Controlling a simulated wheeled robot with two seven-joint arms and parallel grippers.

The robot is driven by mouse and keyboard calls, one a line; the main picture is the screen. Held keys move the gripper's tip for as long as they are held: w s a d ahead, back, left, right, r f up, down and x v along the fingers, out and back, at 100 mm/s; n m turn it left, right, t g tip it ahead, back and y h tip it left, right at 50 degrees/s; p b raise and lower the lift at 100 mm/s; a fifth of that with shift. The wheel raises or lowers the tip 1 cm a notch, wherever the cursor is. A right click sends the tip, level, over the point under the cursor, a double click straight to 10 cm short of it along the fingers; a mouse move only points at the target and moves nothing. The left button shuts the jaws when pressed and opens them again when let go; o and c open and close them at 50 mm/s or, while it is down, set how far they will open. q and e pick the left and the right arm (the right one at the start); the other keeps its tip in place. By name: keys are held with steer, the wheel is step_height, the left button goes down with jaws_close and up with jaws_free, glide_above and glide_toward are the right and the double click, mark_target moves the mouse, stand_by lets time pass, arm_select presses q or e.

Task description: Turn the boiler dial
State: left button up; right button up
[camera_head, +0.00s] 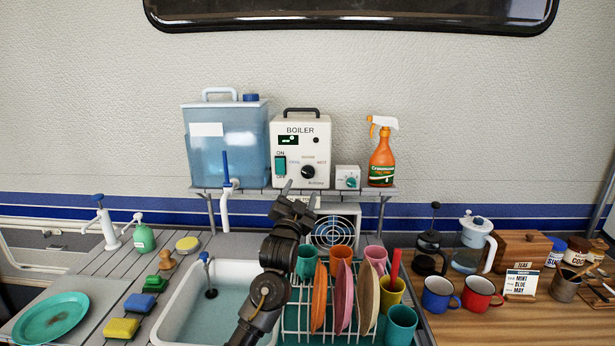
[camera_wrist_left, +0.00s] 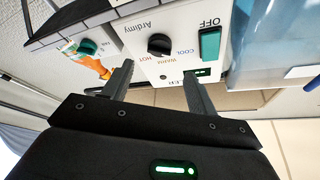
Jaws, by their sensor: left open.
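The white boiler (camera_head: 300,130) stands on the shelf, with a green rocker switch (camera_head: 280,165) and a small display on its front. Its black round dial (camera_head: 308,172) is at the lower right of the front, with COOL, WARM and HOT marks around it. My left gripper (camera_head: 299,193) is open and empty just below and in front of the boiler. In the left wrist view, which is turned over, the dial (camera_wrist_left: 160,44) shows beyond and between the two open fingers (camera_wrist_left: 157,75), apart from them. My right gripper is not in view.
A blue water tank (camera_head: 226,145) stands left of the boiler. A small white box (camera_head: 347,178) with a teal knob and an orange spray bottle (camera_head: 382,155) stand to its right. Below are the sink (camera_head: 185,320) and a dish rack (camera_head: 296,318) with plates and cups.

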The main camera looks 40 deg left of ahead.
mark_target(308, 174)
arm_select(q)
steer(key=p+x, duration=0.1)
steer(key=x, duration=0.5)
steer(key=shift+d, duration=0.1)
steer(key=shift+w+a+r, duration=0.15)
steer(key=shift+w+a, duration=0.1)
steer(key=shift+w, duration=0.35)
steer(key=shift+c, duration=0.5)
